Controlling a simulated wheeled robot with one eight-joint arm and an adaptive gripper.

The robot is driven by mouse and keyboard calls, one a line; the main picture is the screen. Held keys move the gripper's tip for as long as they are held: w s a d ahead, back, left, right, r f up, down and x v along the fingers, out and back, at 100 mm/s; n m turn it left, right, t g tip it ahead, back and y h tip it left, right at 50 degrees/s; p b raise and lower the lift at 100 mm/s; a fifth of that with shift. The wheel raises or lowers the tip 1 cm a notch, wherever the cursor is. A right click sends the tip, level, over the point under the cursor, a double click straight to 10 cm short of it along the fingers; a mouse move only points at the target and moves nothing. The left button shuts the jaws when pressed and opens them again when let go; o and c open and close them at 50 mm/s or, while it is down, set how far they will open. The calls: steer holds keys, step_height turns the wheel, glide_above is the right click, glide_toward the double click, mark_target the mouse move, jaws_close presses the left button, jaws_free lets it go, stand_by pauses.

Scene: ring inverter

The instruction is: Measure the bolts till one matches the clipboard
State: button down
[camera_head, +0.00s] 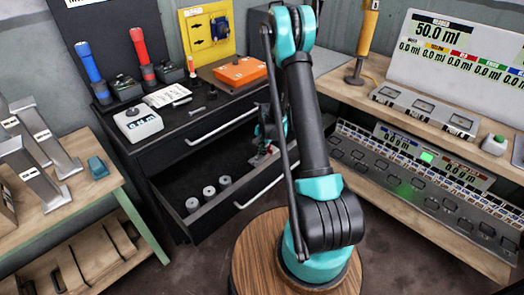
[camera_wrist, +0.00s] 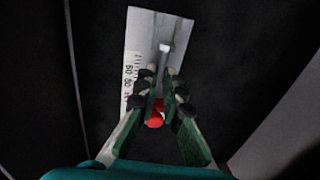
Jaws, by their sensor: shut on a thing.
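My gripper (camera_head: 264,143) reaches down into the open drawer, at its right end. In the wrist view its fingers (camera_wrist: 161,78) are shut around a small piece with a red round end (camera_wrist: 155,119); the fingers hide most of it, and I cannot tell what it is. Beyond the fingertips is a pale-headed bolt-like piece (camera_wrist: 165,47), over a white plate with ruler marks (camera_wrist: 145,30). I cannot tell whether it joins the held piece. Small bolts (camera_head: 197,111) lie on the black cabinet top, near a white sheet that may be the clipboard (camera_head: 167,95).
Several grey cylinders (camera_head: 209,191) sit in the open drawer (camera_head: 186,237). A white device with a display (camera_head: 138,123), red and blue torches (camera_head: 138,46) and an orange case (camera_head: 239,71) stand on the cabinet. Wooden benches flank both sides.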

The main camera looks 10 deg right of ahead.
steer(key=c, duration=1.6)
jaws_free()
step_height(320, 180, up, 12)
steer(key=s+d, duration=0.1)
steer(key=s, duration=0.1)
steer(key=s+d+r+n+t, duration=0.15)
steer(key=s+r+n, duration=0.35)
steer(key=s+r, duration=0.6)
steer(key=s+n, duration=0.2)
steer(key=s, duration=0.3)
steer(key=s+d+n+t, duration=0.1)
steer(key=s+n, duration=0.1)
steer(key=s, duration=0.4)
steer(key=s+n+h, duration=0.1)
steer(key=s+n, duration=0.1)
steer(key=s, duration=0.4)
steer(key=shift+s+d+f, duration=0.25)
steer(key=shift+d+f, duration=0.05)
steer(key=shift+f, duration=0.05)
